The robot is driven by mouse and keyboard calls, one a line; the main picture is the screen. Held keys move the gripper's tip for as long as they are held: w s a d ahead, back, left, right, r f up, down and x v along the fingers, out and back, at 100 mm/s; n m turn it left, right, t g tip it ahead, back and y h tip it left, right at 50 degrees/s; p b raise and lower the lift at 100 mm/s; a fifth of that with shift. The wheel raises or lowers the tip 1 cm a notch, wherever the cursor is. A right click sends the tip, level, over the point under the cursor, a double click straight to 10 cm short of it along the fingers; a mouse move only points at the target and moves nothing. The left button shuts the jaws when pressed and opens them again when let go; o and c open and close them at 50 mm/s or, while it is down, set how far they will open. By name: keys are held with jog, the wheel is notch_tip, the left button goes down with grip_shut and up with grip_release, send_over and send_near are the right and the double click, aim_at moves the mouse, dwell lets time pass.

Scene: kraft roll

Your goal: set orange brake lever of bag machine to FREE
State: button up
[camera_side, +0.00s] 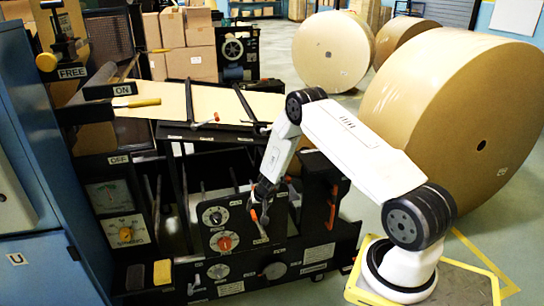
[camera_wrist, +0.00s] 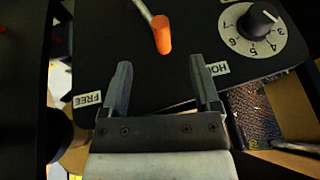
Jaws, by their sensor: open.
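The brake lever has an orange grip (camera_wrist: 162,35) on a thin metal rod in the wrist view. Its grip points down the picture, between the FREE label (camera_wrist: 87,99) at lower left and the partly covered HOLD label (camera_wrist: 217,68) at right. The rod's pivot is out of that view. An orange grip (camera_side: 254,215) also shows on the machine's front in the side view. My gripper (camera_wrist: 160,62) is open and empty. The orange grip shows just past the fingertips, between their lines, apart from both fingers. In the side view my gripper (camera_side: 264,190) is close to this grip.
A numbered dial with a black knob (camera_wrist: 262,20) sits right of the lever on the black panel. Another orange handle (camera_side: 333,208) stands right of my gripper. The sloping paper deck (camera_side: 200,100) lies above. Large kraft rolls (camera_side: 455,110) stand behind my arm.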

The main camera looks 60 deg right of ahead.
jog(key=shift+s+r, duration=0.15)
jog(key=shift+r, duration=0.15)
